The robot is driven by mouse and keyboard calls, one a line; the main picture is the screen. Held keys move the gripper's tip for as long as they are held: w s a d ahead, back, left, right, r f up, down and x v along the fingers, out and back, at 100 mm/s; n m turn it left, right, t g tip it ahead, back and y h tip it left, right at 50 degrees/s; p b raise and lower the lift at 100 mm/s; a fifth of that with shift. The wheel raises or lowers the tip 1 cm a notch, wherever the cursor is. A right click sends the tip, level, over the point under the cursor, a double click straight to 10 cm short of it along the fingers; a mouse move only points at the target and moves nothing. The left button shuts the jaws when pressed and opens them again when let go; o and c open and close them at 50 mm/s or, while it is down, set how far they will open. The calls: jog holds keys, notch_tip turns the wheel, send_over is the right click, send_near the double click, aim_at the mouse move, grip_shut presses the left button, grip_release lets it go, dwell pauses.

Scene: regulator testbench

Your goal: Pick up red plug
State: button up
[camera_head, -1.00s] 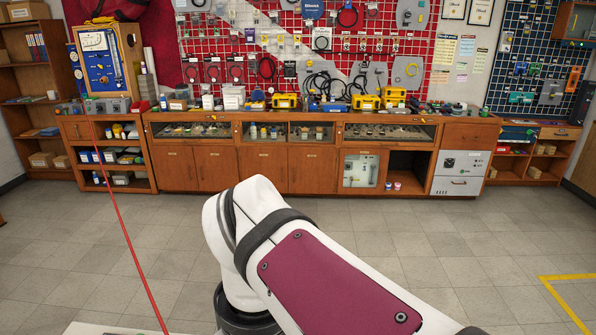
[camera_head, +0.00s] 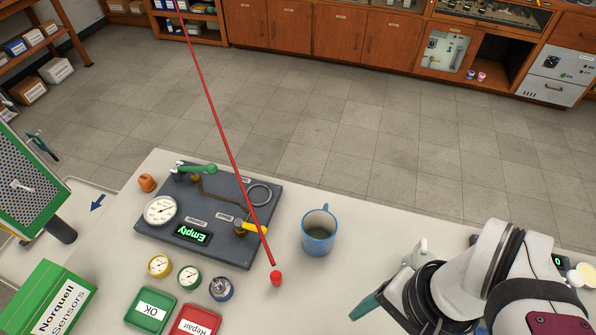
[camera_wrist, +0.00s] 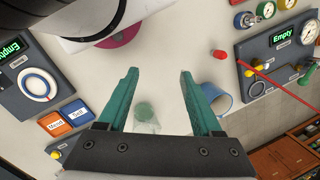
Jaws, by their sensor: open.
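The red plug (camera_head: 276,277) is a small red cylinder on the pale bench, just in front of the grey regulator board. In the wrist view the red plug (camera_wrist: 218,55) lies to the right of the fingers. My gripper (camera_head: 391,280) is at the right of the plug in the head view, clearly apart from it. In the wrist view my gripper (camera_wrist: 159,74) has its teal fingers spread, with no object held between them.
A blue mug (camera_head: 319,234) stands right of the board (camera_head: 232,225). A thin red line ends near the plug. Small gauges (camera_head: 189,275), a green OK box (camera_head: 150,311) and a red Repair box (camera_head: 195,323) are at left. Bare bench lies between plug and gripper.

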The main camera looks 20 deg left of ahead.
jog(key=w+a+f+m+g+y, duration=0.4)
jog(key=w+a+f+y, duration=0.1)
jog(key=y, duration=0.1)
jog(key=m+t+y, duration=0.2)
jog(key=m+y, duration=0.3)
jog(key=m, duration=0.1)
send_near(266, 282)
jog(key=a+r, duration=0.1)
jog(key=s+a+r, duration=0.1)
jog(key=a, duration=0.1)
jog(key=shift+a+r, duration=0.15)
jog(key=shift+r, duration=0.05)
jog(key=x, duration=0.6)
jog(key=shift+w+a, duration=0.1)
jog(key=shift+a, duration=0.15)
grip_shut()
